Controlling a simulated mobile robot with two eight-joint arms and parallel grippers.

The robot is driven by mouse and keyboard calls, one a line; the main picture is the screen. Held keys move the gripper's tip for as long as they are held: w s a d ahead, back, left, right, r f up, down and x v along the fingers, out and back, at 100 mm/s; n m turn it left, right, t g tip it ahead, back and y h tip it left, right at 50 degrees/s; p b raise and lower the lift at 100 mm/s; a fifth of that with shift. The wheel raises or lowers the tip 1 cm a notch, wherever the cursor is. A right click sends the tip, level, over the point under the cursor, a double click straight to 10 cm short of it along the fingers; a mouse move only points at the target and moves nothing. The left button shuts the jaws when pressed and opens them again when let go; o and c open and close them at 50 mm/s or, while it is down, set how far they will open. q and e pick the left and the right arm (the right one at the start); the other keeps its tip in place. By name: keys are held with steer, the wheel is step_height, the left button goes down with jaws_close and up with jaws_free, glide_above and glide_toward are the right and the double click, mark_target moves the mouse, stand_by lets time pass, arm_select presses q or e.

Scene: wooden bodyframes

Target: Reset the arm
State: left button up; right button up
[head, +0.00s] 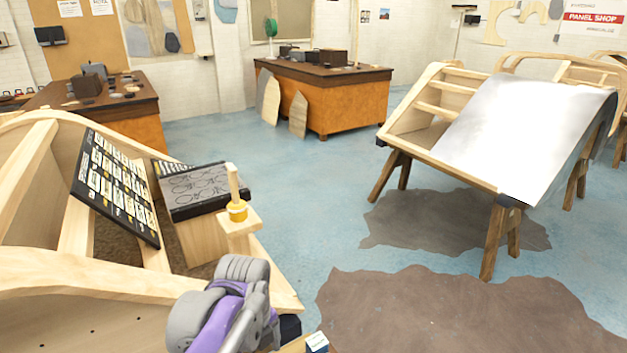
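A grey and purple rounded, jointed piece (222,312) rises from the bottom edge, left of centre, in front of the wooden bodyframe (60,270). It looks like part of an arm, but I cannot tell which arm. No gripper fingertips show in the head view. A wooden peg with a yellow collar (237,210) stands upright on a small wooden block just behind this piece.
A black board with rows of cards (117,188) leans on the bodyframe, beside a box with a black patterned top (195,190). A bodyframe on trestles with a silver sheet (520,130) stands right. Blue floor (320,210) lies open between them. Benches (335,95) stand behind.

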arm_select(q)
steer(key=s+a+f+n+t+p, duration=0.1)
steer(key=s+n, duration=0.5)
steer(key=n, duration=0.7)
steer(key=s+a+f+n+t+p, duration=0.2)
steer(key=s+a+n, duration=0.3)
steer(key=n, duration=0.8)
steer(key=shift+s+t+p, duration=0.6)
steer(key=shift+s+t, duration=0.3)
steer(key=shift+s, duration=0.05)
